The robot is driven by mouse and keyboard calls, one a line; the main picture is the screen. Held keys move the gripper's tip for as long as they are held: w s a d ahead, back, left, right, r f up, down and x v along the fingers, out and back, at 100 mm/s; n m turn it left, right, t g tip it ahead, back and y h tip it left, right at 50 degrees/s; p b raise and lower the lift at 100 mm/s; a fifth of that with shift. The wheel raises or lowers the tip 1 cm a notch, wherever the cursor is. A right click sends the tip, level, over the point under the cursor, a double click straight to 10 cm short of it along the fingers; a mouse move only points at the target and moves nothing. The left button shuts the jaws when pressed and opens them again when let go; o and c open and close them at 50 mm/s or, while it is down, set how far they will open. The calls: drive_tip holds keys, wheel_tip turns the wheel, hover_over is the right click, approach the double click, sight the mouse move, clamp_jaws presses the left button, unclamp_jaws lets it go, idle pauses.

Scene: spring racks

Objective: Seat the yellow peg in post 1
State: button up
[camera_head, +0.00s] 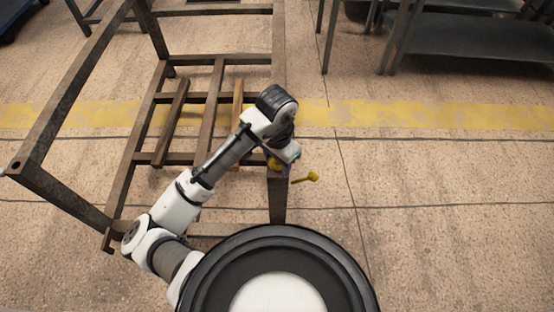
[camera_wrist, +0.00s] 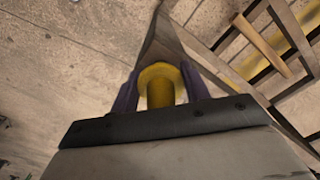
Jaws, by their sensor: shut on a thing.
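My gripper (camera_head: 280,160) is at the top of the rack's near right post (camera_head: 278,203) in the head view. In the wrist view its two purple fingers (camera_wrist: 158,82) are shut on the yellow peg (camera_wrist: 160,92), a cylinder with a wide round flange. In the head view only a little of this peg (camera_head: 273,164) shows below the gripper. The brown post (camera_wrist: 165,42) lies just beyond the peg in the wrist view. Whether the peg is in the post's opening is hidden. No post number is readable.
A yellow knobbed pin (camera_head: 312,177) sticks out to the right beside the post. The brown metal rack (camera_head: 60,100) has rails and loose-looking bars on the left. A grey shelf unit (camera_head: 460,40) stands at the back right. The floor at right is clear.

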drive_tip(key=shift+f, duration=0.35)
drive_tip(key=o, duration=1.4)
drive_tip(key=shift+r, duration=0.1)
wheel_tip(320, 180, up, 14)
drive_tip(key=shift+f+p, duration=0.1)
drive_tip(key=shift+p, duration=0.55)
